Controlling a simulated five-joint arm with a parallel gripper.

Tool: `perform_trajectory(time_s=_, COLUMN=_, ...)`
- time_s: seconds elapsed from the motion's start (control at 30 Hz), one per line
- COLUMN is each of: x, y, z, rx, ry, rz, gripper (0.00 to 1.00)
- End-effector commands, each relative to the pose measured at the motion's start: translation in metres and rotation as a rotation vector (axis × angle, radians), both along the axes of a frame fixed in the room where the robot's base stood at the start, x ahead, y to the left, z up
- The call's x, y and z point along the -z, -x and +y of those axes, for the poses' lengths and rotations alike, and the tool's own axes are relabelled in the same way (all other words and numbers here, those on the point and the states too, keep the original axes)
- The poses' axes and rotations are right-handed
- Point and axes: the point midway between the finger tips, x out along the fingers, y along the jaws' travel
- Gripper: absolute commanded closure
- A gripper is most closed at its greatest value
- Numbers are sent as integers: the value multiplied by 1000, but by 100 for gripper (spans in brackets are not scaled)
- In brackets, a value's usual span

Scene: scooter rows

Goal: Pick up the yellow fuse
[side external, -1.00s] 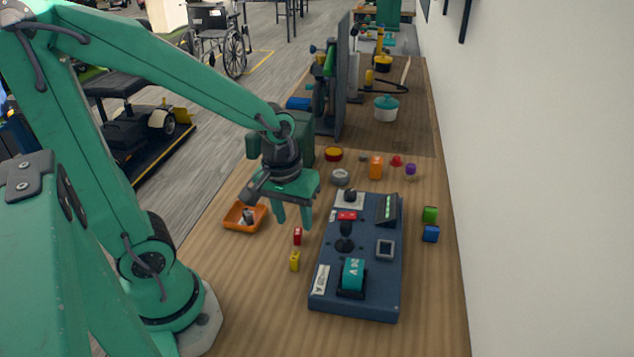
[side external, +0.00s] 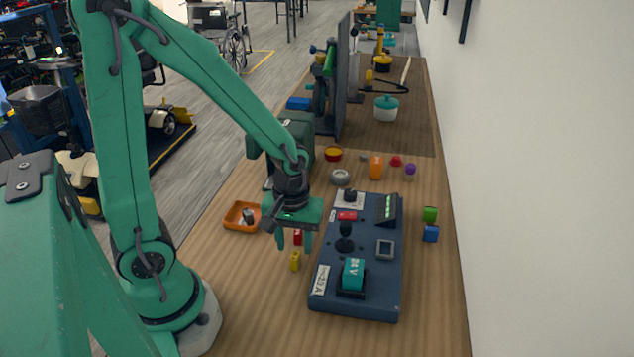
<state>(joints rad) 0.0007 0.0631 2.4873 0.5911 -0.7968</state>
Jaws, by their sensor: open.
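The yellow fuse (side external: 295,261) stands on the wooden bench, left of the dark blue control panel (side external: 330,286). A red fuse (side external: 298,237) is just behind it, partly covered by my gripper's fingers. My gripper (side external: 294,243) is open and points down, with its fingertips near the red fuse and a little above and behind the yellow fuse in the picture. I see nothing held between the fingers. The exact height of the fingertips over the bench is hard to tell.
An orange tray (side external: 232,226) with a small grey part lies left of my gripper. Green (side external: 430,214) and blue (side external: 431,233) blocks sit right of the panel. A grey ring (side external: 341,177) and an orange block (side external: 376,167) are behind. The bench in front of the yellow fuse is clear.

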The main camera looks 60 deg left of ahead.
Motion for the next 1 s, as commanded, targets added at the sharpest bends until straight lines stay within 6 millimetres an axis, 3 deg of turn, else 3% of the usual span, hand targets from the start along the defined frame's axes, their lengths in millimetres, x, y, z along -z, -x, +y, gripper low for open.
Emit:
perform_trajectory(time_s=0.47, x=11, y=1, z=1, rx=0, ry=0, rz=3, gripper=58)
perform_trajectory(time_s=1.0, x=53, y=1, z=3, rx=1, ry=0, rz=3, gripper=58)
